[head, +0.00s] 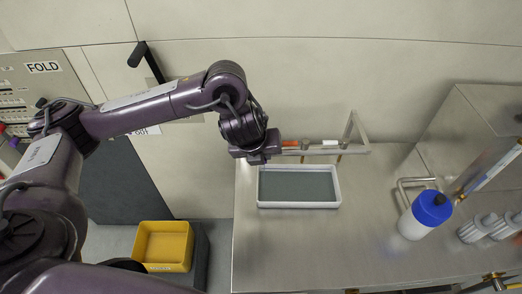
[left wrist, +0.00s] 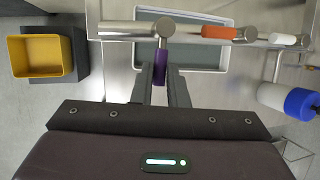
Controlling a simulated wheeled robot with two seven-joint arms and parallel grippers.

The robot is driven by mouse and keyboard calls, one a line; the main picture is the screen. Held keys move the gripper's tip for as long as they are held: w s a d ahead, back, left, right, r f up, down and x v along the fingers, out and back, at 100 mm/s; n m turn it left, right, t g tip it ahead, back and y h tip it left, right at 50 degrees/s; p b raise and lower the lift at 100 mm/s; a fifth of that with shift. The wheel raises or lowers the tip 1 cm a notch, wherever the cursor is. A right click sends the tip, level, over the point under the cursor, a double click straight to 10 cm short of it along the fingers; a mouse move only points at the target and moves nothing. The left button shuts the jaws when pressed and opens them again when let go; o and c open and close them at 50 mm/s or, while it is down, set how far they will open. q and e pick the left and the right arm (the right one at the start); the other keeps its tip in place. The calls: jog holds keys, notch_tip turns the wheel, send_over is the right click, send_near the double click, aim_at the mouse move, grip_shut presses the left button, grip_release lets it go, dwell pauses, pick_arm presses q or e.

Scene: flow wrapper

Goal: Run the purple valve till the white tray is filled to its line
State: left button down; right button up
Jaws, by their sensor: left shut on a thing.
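The purple valve handle (left wrist: 160,66) hangs from a metal pipe in the left wrist view. My left gripper (left wrist: 161,82) is shut on it, one finger on each side. In the head view my left gripper (head: 262,157) is at the left end of the pipe and hides the purple valve. The white tray (head: 298,205) lies on the steel bench below the pipe. It also shows in the left wrist view (left wrist: 207,70), partly behind the pipe. Its inside is flat grey-green; I cannot make out the fill line or the level. My right gripper is not in view.
An orange valve (head: 290,144) and a white valve (head: 330,143) sit further along the pipe. A blue-capped white bottle (head: 425,216) stands on the bench at right. A yellow bin (head: 163,246) is left of the bench. The bench front is clear.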

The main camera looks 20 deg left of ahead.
pick_arm(q)
jog(key=shift+w+r, duration=0.1)
jog(key=c, duration=1.4)
grip_release()
jog(key=shift+c, duration=0.2)
jog(key=p+v, duration=0.3)
jog(key=v, duration=0.4)
jog(key=shift+s+r+p, duration=0.2)
jog(key=shift+r+p, duration=0.1)
jog(key=shift+p, duration=0.05)
